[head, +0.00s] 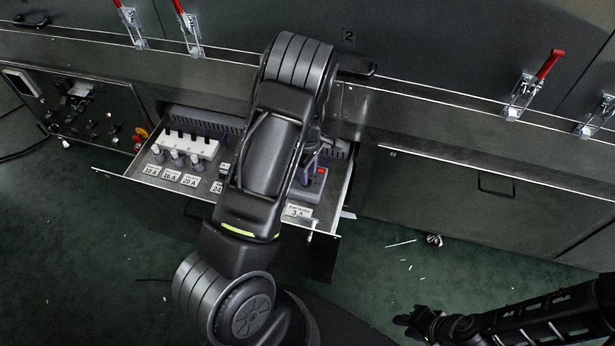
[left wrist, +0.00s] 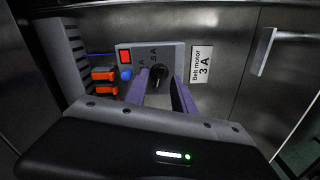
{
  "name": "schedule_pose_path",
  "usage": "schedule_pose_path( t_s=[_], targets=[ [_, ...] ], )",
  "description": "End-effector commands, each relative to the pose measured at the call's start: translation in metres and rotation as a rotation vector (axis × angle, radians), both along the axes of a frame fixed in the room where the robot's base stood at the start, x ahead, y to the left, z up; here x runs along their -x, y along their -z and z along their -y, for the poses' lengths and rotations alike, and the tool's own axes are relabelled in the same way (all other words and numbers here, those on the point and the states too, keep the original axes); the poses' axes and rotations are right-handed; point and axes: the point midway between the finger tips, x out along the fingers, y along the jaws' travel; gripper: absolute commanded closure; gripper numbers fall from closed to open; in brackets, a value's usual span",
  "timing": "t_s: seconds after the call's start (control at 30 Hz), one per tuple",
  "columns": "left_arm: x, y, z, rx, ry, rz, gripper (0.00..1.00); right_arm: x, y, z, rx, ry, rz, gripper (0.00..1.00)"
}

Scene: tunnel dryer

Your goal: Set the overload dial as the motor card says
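The overload relay is a grey box (left wrist: 178,50) with a black dial (left wrist: 160,76), a red button (left wrist: 126,56) and a blue button (left wrist: 126,74). Scale marks beside the dial seem to include 3 A and 5 A; I cannot tell exactly where the pointer stands. The motor card (left wrist: 202,65) reads "Belt motor 3 A"; in the head view the card (head: 298,212) lies in front of the relay (head: 315,187). My left gripper (left wrist: 160,84) is open, its purple fingers on either side of the dial; contact is unclear. My right gripper (head: 412,322) is far away at bottom right, its fingers unclear.
The relay sits in an open drawer (head: 150,176) with a white fuse block (head: 186,143) and several ampere labels. Orange parts (left wrist: 104,82) are left of the relay. My left arm hides the drawer's middle. A closed panel with a handle (head: 496,184) is at right.

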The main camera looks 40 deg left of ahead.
Motion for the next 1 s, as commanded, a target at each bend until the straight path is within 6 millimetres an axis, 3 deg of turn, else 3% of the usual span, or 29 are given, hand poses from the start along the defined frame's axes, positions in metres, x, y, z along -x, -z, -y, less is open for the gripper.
schedule_pose_path(
  t_s=[0.2,0.5,0.87,1.0],
  targets=[
    [0.000,0.023,0.000,0.000,-0.001,0.000,0.69,0.000,0.003,0.000,0.000,0.000,0.000,0.70],
    [-0.001,0.024,0.000,0.000,0.000,0.002,0.70,0.000,0.003,0.000,0.000,0.000,0.000,0.70],
    [-0.001,0.024,0.000,0.000,0.000,0.002,0.99,0.000,0.003,0.000,0.000,0.000,0.000,0.70],
    [-0.001,0.024,0.000,0.000,0.000,0.002,1.00,0.000,0.003,0.000,0.000,0.000,0.000,0.70]
  ],
)
